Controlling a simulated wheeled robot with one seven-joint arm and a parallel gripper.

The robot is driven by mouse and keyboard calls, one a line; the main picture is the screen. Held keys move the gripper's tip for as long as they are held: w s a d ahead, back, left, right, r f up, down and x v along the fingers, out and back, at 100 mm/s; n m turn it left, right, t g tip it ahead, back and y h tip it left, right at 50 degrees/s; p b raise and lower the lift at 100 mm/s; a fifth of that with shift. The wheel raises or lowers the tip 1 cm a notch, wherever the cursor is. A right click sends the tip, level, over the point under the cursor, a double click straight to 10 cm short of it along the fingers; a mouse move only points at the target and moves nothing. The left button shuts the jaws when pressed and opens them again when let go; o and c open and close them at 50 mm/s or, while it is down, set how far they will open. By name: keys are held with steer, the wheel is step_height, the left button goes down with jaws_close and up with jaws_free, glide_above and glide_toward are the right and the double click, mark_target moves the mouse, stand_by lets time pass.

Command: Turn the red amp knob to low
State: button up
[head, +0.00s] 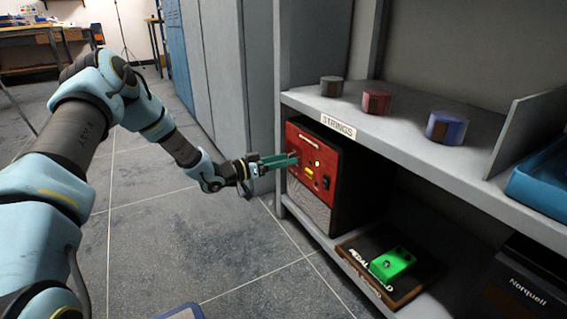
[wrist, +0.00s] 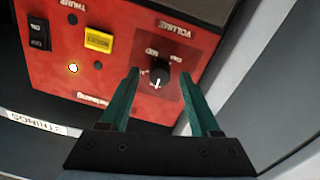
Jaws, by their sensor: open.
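The red-fronted amp (head: 325,160) stands in the shelf bay, its panel facing my arm. In the wrist view its red panel (wrist: 110,25) appears upside down. The black volume knob (wrist: 160,73) has a white pointer line toward the picture's bottom; small labels beside it are hard to read. My gripper (head: 292,159) reaches the panel from the left, its green fingers open. In the wrist view the fingertips lie to either side of the knob, with a gap on each side. I cannot tell the remaining depth. The gripper hides the knob in the head view.
The panel also has a yellow part (wrist: 98,39), a black switch (wrist: 39,33) and a lit light (wrist: 73,68). Above, the shelf (head: 420,150) holds grey, red and blue round tins. Below right, a green pedal (head: 392,264) lies on a dark board.

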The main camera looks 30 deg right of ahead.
jaws_close()
stand_by(0.5)
